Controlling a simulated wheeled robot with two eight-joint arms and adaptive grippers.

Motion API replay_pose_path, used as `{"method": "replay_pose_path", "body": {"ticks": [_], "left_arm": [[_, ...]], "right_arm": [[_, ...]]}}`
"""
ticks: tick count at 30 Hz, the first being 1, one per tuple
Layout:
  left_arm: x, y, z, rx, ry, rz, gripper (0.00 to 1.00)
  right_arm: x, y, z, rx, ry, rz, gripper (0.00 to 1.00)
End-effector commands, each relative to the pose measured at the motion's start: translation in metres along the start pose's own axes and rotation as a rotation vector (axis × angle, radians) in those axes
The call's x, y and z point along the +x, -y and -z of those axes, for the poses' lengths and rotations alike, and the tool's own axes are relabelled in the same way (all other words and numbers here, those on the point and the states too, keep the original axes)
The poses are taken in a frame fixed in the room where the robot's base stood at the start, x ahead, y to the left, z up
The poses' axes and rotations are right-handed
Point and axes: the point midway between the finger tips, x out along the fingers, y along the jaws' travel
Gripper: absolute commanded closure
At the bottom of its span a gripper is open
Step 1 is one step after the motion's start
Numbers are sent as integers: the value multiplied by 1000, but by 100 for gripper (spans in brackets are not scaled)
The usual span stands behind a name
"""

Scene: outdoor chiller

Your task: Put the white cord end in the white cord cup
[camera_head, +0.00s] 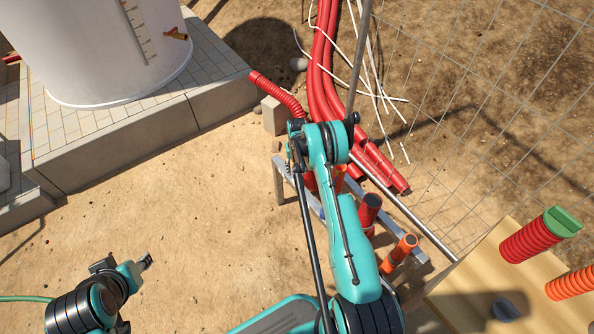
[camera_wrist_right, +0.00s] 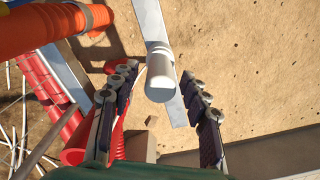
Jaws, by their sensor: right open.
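My right gripper (camera_wrist_right: 159,73) is open, one finger on each side of a short white cylinder (camera_wrist_right: 161,84). The cylinder shows between the fingers in front of a pale metal rail (camera_wrist_right: 152,18). It looks like the white cord cup, but I cannot tell for sure, nor whether a finger touches it. A thin white strand (camera_wrist_right: 139,80) curves beside the left-hand finger; its end is hidden. In the head view my right arm hides its gripper and part of the rail frame (camera_head: 277,180). Several white cords (camera_head: 372,75) lie on the sand. My left gripper (camera_head: 146,262) is far from the frame.
Red pipes (camera_head: 322,60) run to the frame. A red cup (camera_head: 369,212) and an orange cup (camera_head: 400,252) stand on it. Open sand (camera_head: 180,220) lies left; a white tank (camera_head: 95,45) stands upper left.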

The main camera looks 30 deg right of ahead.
Motion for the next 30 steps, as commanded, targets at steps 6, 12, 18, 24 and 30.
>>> {"method": "replay_pose_path", "body": {"ticks": [6,12,18,24,30], "left_arm": [[-18,0,13,0,0,0,60],[-28,0,20,0,0,0,60],[-32,0,23,0,0,0,60],[-32,0,23,0,0,0,60],[-32,0,23,0,0,0,60]], "right_arm": [[-52,0,0,0,0,0,54],[-91,0,0,0,0,0,54],[-112,0,0,-1,-1,0,54],[-167,16,-6,-31,-45,4,54],[-272,48,-38,-99,-145,15,54]]}}
